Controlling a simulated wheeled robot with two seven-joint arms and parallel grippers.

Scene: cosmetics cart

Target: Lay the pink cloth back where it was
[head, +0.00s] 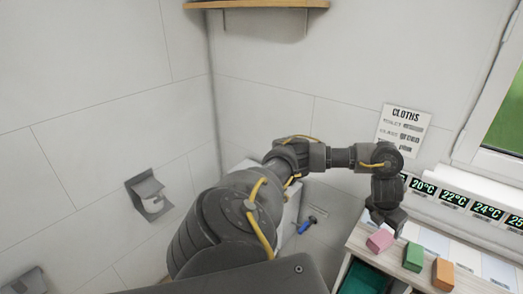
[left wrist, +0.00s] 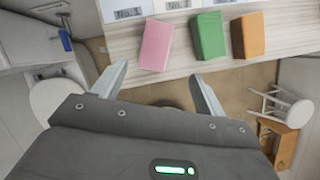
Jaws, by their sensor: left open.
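The pink cloth (head: 379,241) is a folded block on the cart's pale wooden top (head: 362,243), at the left end of a row of cloths. It also shows in the left wrist view (left wrist: 156,45), slightly tilted, just beyond my fingertips. My left gripper (head: 386,220) points down close to the pink cloth in the head view. In the left wrist view its two fingers (left wrist: 160,70) are spread apart with nothing between them. The pink cloth looks clear of both fingers. My right gripper is in neither view.
A green cloth (head: 413,257) and an orange cloth (head: 443,274) lie to the right of the pink one. A wall sign headed CLOTHS (head: 404,128) hangs behind. Temperature displays (head: 454,198) line the back. A white stool (left wrist: 278,107) stands beyond the cart.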

